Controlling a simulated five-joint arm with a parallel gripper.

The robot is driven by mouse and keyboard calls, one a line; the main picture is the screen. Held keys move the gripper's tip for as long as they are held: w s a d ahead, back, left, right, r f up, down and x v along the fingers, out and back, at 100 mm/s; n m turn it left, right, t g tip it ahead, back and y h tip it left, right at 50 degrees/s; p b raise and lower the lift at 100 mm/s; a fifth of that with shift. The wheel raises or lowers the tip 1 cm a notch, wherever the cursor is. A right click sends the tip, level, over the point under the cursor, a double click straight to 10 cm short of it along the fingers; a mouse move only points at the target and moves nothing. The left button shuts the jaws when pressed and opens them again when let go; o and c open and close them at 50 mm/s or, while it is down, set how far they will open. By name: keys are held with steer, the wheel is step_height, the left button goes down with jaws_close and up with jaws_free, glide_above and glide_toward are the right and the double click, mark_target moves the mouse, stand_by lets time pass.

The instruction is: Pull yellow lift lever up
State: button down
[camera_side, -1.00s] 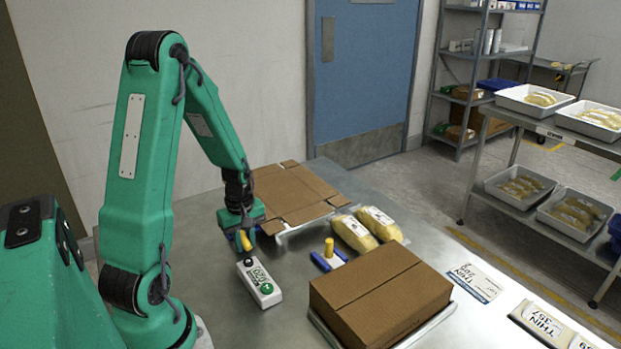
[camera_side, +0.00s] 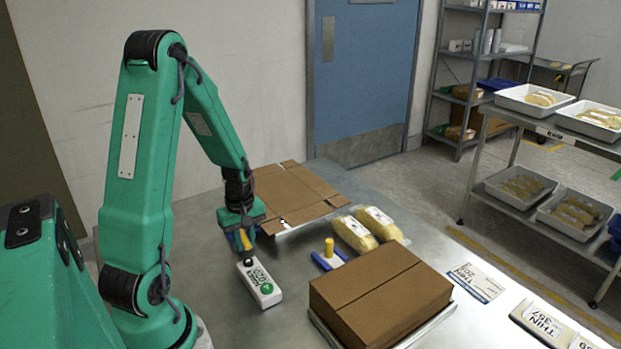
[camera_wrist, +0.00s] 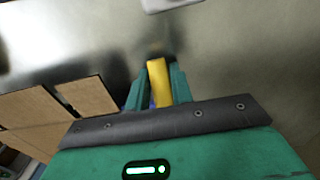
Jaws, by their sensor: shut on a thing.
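The yellow lift lever (camera_side: 246,239) is a short yellow bar between the fingers of my gripper (camera_side: 240,236) in the side view. In the wrist view the lever (camera_wrist: 158,82) stands out between the two green jaws of my gripper (camera_wrist: 155,88), which are shut on it. The lever's lower end and its mount are hidden or blurred. Just in front of the gripper, a white control box (camera_side: 254,275) with a black knob and a green round face lies on the metal table.
A flat brown carton (camera_side: 295,190) lies behind the gripper. To the right are a yellow post (camera_side: 329,246) on a blue base, two yellow packs (camera_side: 354,234) and a closed carton (camera_side: 380,295). Bare table (camera_side: 215,270) shows left of the control box.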

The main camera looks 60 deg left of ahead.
steer(key=shift+r, duration=2.55)
steer(key=shift+c, duration=2)
jaws_free()
steer(key=shift+r, duration=0.1)
step_height(320, 180, up, 7)
steer(key=s+d+r+m+t, duration=0.1)
steer(key=d+r+m+t, duration=0.1)
steer(key=d+r+m, duration=0.4)
steer(key=s+d+r+m+t, duration=0.2)
steer(key=d+r+m, duration=0.3)
steer(key=d+m, duration=0.7)
steer(key=d+t, duration=0.1)
steer(key=d, duration=0.2)
steer(key=shift+s+r+t, duration=0.3)
steer(key=shift+r, duration=0.1)
